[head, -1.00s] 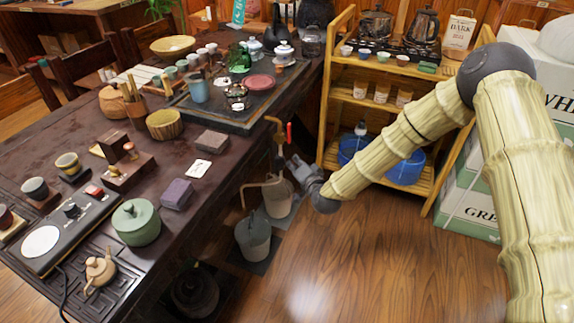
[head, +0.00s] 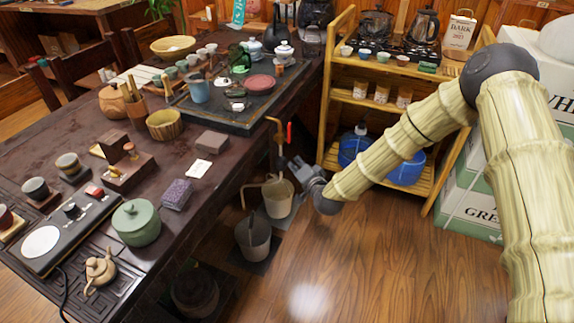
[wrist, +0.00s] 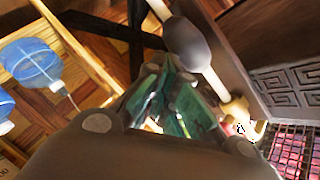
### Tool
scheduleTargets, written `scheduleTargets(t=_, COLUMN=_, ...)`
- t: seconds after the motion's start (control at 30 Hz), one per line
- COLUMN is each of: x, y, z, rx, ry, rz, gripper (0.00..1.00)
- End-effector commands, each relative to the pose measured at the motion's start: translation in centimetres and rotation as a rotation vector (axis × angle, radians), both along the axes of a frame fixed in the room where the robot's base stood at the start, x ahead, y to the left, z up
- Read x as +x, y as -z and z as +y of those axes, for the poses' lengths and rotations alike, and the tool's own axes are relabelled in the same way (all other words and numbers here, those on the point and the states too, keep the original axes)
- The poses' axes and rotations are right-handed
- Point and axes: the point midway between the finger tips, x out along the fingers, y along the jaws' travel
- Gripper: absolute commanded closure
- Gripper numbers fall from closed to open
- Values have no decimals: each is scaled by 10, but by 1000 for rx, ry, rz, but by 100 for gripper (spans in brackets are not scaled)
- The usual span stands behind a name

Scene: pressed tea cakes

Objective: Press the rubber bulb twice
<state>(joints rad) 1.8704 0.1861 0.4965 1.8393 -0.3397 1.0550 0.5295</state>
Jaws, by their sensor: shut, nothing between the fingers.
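The rubber bulb (wrist: 187,43) is a dark grey oval on a pale tube in the wrist view, at the upper middle. My gripper (wrist: 174,95) shows below it in the wrist view, its green-padded fingers closed together with nothing between them. The bulb lies just beyond the fingertips; I cannot tell whether they touch it. In the head view my gripper (head: 294,163) is beside the right edge of the dark table, near an upright pipe with a red handle (head: 289,133). I cannot make out the bulb clearly there.
Two buckets, a pale one (head: 278,200) and a grey one (head: 253,240), stand below my gripper. A wooden shelf (head: 374,106) with blue water jugs (head: 352,147) is behind. The dark table (head: 225,158) carries tea ware. The wooden floor at front right is clear.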

Motion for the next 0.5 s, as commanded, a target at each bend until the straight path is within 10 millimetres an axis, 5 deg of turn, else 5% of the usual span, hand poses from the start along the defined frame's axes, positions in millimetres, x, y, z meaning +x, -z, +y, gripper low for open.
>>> scheduleTargets(t=0.5, x=-4, y=0, z=-12, rx=0, ry=1, rz=-1, gripper=100)
